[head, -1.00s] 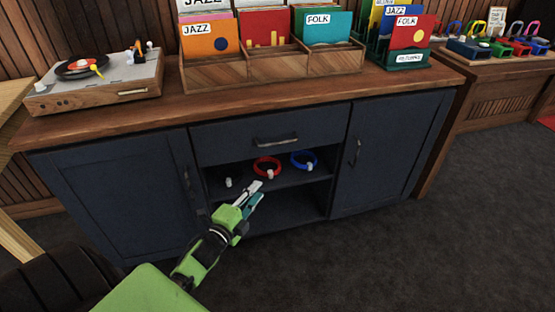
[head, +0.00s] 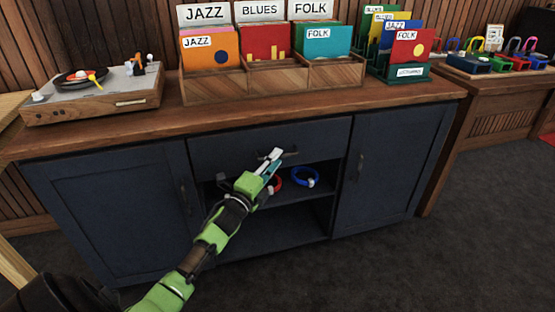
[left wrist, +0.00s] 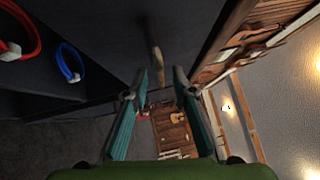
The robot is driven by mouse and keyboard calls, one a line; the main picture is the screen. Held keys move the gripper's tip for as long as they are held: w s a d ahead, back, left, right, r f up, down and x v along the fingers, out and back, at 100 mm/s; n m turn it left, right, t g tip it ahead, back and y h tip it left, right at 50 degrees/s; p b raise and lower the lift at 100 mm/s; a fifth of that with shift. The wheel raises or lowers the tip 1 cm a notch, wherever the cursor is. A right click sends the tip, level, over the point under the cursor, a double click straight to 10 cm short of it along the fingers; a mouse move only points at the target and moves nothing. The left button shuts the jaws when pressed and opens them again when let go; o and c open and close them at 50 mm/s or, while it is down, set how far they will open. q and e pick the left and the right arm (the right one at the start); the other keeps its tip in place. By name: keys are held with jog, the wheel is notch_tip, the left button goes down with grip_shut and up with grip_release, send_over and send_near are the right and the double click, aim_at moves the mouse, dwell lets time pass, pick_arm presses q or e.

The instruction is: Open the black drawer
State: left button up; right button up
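The black drawer (head: 225,148) is the wide dark front at the top middle of the cabinet, and it looks shut. Its bar handle (head: 291,153) is partly hidden behind my left gripper (head: 271,161) in the head view. In the left wrist view the handle (left wrist: 157,62) appears ahead, in line with the gap between the fingers of my left gripper (left wrist: 158,92). The fingers are apart and empty. Contact with the handle cannot be made out. My right gripper is in neither view.
Below the drawer is an open shelf with a red ring (head: 276,182) and a blue ring (head: 306,177). Cabinet doors flank it on the left (head: 125,210) and right (head: 395,160). A turntable (head: 90,90) and record bins (head: 277,80) stand on top.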

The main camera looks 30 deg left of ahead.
pick_arm(q)
jog(key=shift+w+a+r, duration=0.1)
jog(key=shift+w+r, duration=0.05)
jog(key=shift+w, duration=0.95)
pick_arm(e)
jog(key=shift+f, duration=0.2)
pick_arm(q)
grip_shut()
